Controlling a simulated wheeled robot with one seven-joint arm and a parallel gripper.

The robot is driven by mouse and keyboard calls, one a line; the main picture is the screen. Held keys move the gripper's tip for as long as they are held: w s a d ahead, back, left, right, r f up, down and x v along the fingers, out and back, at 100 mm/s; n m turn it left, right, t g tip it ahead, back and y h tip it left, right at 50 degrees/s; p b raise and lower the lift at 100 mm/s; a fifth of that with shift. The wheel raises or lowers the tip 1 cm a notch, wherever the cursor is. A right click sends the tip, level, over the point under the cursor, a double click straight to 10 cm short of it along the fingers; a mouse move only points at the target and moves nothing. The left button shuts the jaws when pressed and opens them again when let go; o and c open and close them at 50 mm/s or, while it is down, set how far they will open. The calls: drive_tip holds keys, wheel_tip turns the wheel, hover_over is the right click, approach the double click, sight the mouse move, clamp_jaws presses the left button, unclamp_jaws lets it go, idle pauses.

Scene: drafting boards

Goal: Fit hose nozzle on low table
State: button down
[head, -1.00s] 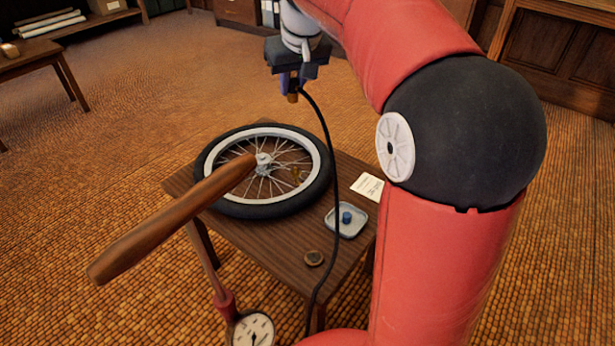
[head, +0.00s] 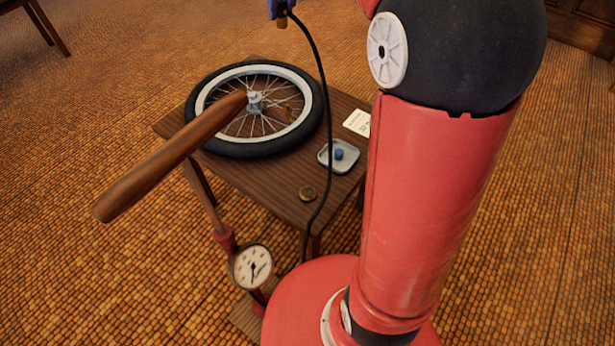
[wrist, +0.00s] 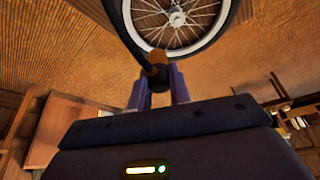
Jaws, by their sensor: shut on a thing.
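My gripper (head: 281,9) is at the top edge of the head view, mostly cut off. It is shut on the hose nozzle (head: 282,22), a small brown-orange piece with a black hose (head: 323,100) hanging down from it. In the wrist view the nozzle (wrist: 158,73) sits between the fingertips. The spoked wheel (head: 218,137) with a black tyre and white rim lies flat on the low table (head: 262,191). A small brass-coloured piece (head: 289,110) shows among its spokes; its details are too small to tell. The nozzle is held above and apart from the wheel.
A pump with a brown wooden handle (head: 165,165) and a round gauge (head: 251,267) stands in front of the table.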

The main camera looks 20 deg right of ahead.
drive_tip(key=shift+s+f, duration=0.1)
drive_tip(key=shift+s+b, duration=1.75)
drive_tip(key=shift+s, duration=2.25)
drive_tip(key=b, duration=0.3)
hover_over(308, 188)
drive_tip(key=shift+f+b, duration=3.05)
drive_tip(key=shift+f, duration=9)
drive_tip(key=shift+f, duration=1.25)
